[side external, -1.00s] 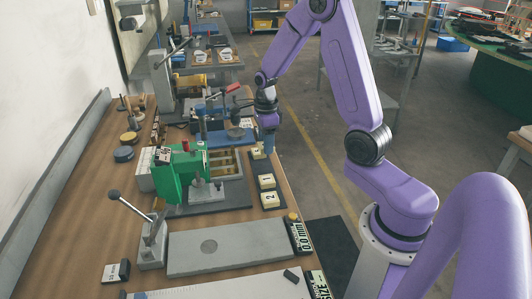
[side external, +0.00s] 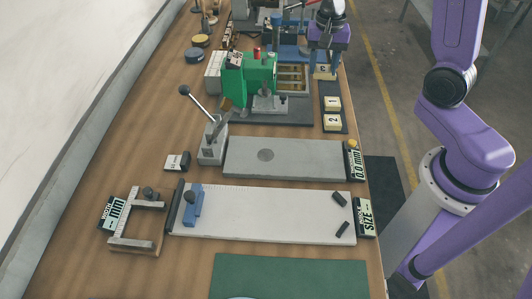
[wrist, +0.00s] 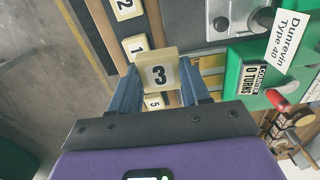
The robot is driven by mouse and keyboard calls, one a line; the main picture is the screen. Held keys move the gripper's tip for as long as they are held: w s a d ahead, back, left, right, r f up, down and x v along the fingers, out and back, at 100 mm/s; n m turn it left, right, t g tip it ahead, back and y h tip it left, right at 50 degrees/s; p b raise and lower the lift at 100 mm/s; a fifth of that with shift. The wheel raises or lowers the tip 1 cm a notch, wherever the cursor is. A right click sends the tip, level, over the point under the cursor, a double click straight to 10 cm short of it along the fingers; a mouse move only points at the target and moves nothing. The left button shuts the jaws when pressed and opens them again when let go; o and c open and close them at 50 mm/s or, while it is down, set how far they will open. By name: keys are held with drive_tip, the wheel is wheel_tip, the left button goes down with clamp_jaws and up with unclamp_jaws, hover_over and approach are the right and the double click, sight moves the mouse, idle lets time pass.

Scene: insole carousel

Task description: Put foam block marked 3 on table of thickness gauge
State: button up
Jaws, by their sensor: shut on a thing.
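The foam block marked 3 (wrist: 159,75) is pale yellow with a white label. My gripper (wrist: 160,82) is shut on it, with a blue finger on each side. The block looks larger than the other blocks in the wrist view, so it seems held above them. In the side external view my gripper (side external: 323,68) is at the back right, over the far end of the block strip. A grey plate with a round disc (side external: 300,158) lies mid-bench beside a 0.0 mm sign (side external: 354,162) and a lever stand (side external: 212,142). I cannot tell for sure that this is the thickness gauge.
Blocks marked 1 (side external: 332,103) and 2 (side external: 332,122) sit on a dark strip; block 5 (wrist: 152,101) shows behind the held block. A green machine (side external: 248,80) stands left of the strip. A long white plate (side external: 270,211) and a green mat (side external: 290,277) lie nearer.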

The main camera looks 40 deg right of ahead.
drive_tip(key=s+a+r+m, duration=0.1)
drive_tip(key=s+a+m, duration=0.65)
drive_tip(key=m, duration=0.75)
drive_tip(key=s+a+r+m, duration=0.2)
drive_tip(key=s+a+m, duration=0.5)
drive_tip(key=m, duration=0.8)
drive_tip(key=n, duration=0.8)
hover_over(266, 155)
drive_tip(key=f, duration=0.6)
drive_tip(key=s+f, duration=0.1)
drive_tip(key=f, duration=0.2)
drive_tip(key=shift+d, duration=0.25)
drive_tip(key=shift+w+a+f, duration=0.25)
drive_tip(key=shift+w+f, duration=0.25)
drive_tip(key=shift+f, duration=1.55)
